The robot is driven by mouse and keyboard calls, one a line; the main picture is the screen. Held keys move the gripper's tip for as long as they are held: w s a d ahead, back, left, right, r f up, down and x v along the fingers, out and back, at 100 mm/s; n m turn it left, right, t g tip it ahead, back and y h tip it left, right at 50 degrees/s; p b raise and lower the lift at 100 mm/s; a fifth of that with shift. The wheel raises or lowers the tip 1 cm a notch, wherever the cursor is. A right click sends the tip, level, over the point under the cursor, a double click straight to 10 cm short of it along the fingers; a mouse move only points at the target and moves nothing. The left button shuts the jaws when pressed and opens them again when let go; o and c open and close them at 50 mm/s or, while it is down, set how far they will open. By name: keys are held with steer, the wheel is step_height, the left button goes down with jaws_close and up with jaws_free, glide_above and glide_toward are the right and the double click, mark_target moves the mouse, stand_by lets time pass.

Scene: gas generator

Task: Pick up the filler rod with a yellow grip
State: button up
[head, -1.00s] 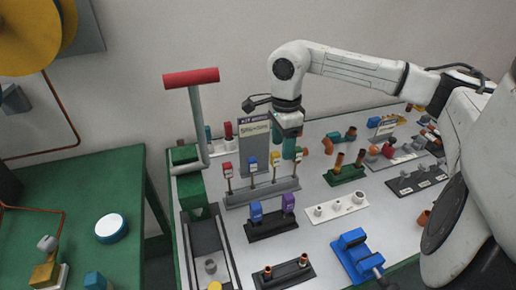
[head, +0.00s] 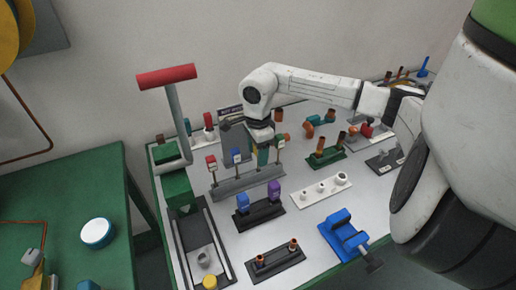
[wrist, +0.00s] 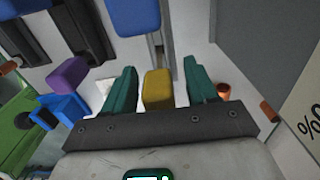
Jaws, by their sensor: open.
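The yellow grip (wrist: 157,90) of a filler rod lies between the two teal fingers of my gripper (wrist: 160,72) in the wrist view. The fingers are open, with a gap visible on each side of the grip. In the head view my gripper (head: 267,152) points down over the right end of the grey rod rack (head: 246,184). The yellow grip is mostly hidden there by the fingers. The rod with a blue grip (head: 236,155) and the rod with a red grip (head: 211,161) stand upright in the same rack, to the left.
A black holder with a blue block (head: 242,201) and a purple block (head: 274,188) stands in front of the rack. A tall post with a red handle (head: 166,76) rises at the left. A white holder (head: 321,190) and a blue vise (head: 344,233) are to the right.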

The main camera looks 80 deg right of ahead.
steer(key=shift+f, duration=0.65)
steer(key=shift+c, duration=0.3)
steer(key=c, duration=0.8)
steer(key=shift+c, duration=0.2)
